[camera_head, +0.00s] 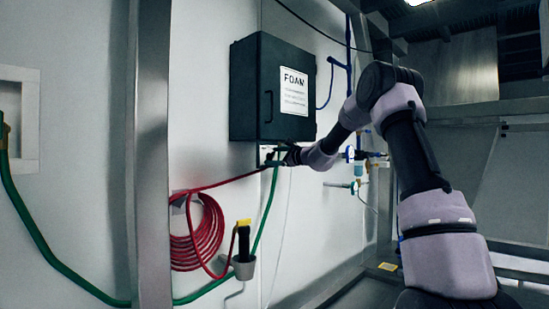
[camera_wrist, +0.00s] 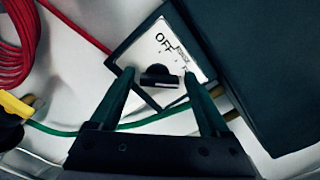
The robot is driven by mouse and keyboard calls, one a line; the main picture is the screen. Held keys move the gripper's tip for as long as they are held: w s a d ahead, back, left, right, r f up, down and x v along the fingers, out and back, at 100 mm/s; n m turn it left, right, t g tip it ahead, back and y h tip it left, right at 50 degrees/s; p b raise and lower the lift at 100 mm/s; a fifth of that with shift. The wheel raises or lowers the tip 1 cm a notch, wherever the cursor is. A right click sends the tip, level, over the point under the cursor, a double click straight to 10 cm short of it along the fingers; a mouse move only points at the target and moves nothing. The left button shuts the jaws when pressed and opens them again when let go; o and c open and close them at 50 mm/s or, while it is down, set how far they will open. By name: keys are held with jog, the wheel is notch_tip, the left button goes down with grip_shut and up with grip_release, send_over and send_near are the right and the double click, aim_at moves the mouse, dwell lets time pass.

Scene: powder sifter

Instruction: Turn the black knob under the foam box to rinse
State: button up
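The dark foam box (camera_head: 255,95) hangs on the wall with a white FOAM label on its front. My gripper (camera_head: 278,156) is just below the box, at the end of my arm reaching in from the right. In the wrist view, the black knob (camera_wrist: 158,76) sits on a white plate (camera_wrist: 150,50) marked OFF, with smaller print that is hard to read. My gripper (camera_wrist: 159,76) is open, with one fingertip on each side of the knob and a visible gap on both sides. The knob is hidden or too small to make out in the head view.
A coiled red hose (camera_head: 200,240) hangs on the wall at the lower left. A green hose (camera_head: 268,205) runs down below the box. A black and yellow spray handle (camera_head: 243,240) stands in a grey holder. Valves and pipes (camera_head: 358,155) are right of the box.

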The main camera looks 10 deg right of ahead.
jog(key=c, duration=1)
jog(key=shift+n, duration=0.3)
jog(key=n, duration=0.4)
jog(key=shift+a, duration=0.15)
jog(key=shift+s+f+n, duration=0.1)
jog(key=shift+f+n, duration=0.05)
jog(key=shift+n, duration=1.85)
jog(key=o, duration=1.4)
